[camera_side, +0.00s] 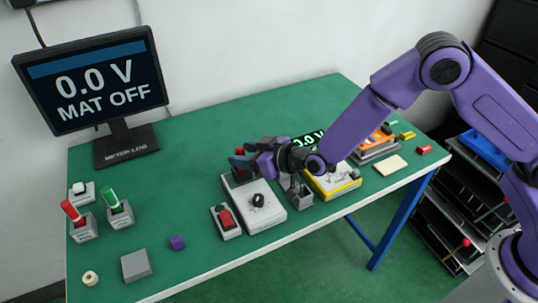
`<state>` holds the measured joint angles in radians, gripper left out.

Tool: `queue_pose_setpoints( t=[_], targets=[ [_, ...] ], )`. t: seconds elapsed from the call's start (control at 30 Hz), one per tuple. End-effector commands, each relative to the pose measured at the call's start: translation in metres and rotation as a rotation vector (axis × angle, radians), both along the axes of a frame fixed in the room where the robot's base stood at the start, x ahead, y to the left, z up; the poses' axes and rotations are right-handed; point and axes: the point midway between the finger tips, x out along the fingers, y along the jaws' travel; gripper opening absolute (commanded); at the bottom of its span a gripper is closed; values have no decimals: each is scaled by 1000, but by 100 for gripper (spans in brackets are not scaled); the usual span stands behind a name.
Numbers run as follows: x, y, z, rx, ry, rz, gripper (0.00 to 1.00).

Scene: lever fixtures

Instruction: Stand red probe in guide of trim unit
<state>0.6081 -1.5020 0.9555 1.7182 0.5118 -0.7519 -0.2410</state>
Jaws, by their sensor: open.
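A red probe (72,211) stands tilted in a grey holder (84,229) at the left of the green table. A white unit with a black knob (259,200) sits near the middle front; I cannot tell for sure whether it is the trim unit, and no guide shows clearly. My gripper (246,161) is open, low over the back end of this white unit, far to the right of the red probe. A small dark and red part (240,174) shows just under the fingers. It is partly hidden, and I cannot tell whether the fingers touch it.
A green probe (110,199) stands in another holder beside the red one. A yellow-edged meter (335,184) sits right. A monitor (92,80) reads "0.0 V MAT OFF".

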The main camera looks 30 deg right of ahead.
Motion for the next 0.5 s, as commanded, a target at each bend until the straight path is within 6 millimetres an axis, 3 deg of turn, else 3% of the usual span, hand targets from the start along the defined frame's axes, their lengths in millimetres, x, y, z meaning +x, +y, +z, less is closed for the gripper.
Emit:
queue_pose_setpoints(
  t=[0.5],
  targets=[
    [-58,-33,28,-1,0,0,52]
  ],
)
